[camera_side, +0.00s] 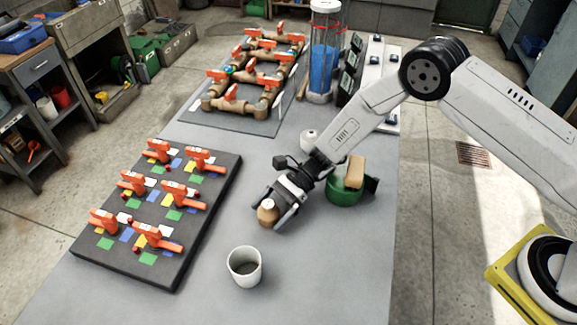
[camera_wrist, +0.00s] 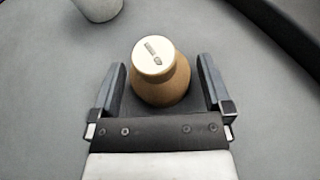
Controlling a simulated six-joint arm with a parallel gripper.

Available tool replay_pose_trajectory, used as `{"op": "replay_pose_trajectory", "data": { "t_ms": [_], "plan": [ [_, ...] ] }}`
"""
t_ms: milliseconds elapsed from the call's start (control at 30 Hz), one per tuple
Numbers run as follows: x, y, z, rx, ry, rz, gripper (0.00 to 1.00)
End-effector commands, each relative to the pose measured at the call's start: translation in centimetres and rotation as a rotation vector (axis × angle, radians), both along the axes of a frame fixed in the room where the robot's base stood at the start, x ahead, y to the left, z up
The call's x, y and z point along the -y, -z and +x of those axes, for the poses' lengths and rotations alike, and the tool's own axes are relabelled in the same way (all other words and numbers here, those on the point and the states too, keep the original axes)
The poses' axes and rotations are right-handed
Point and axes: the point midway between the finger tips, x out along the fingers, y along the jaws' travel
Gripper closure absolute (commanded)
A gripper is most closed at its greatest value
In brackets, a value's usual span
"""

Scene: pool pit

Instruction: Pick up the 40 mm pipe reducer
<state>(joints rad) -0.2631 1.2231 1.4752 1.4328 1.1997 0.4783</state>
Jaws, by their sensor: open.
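The pipe reducer (camera_side: 268,214) is a small tan-brown piece with a narrower cream top, upright on the grey table. In the wrist view the reducer (camera_wrist: 161,76) shows its round cream top with a dark mark, above a wider brown body. My gripper (camera_side: 279,218) is down at the reducer, its fingers open. In the wrist view my gripper (camera_wrist: 164,85) has one finger on each side of the reducer, with a visible gap on both sides.
A white cup (camera_side: 245,267) stands in front of the reducer. A dark board (camera_side: 171,275) with several orange-handled valves lies to the left. A green round object (camera_side: 343,192) with a tan block (camera_side: 355,171) is right behind my gripper. A pipe assembly (camera_side: 252,75) lies at the back.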

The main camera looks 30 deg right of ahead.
Motion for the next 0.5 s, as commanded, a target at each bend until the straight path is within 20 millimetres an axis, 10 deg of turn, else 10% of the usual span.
{"op": "replay_pose_trajectory", "data": {
  "t_ms": [400, 500],
  "plan": [
    [0.04, -0.02, 0.02, 0.0, 0.0, 0.0, 0.0],
    [0.04, -0.03, 0.03, 0.0, 0.0, 0.0, 0.25]
  ]
}}
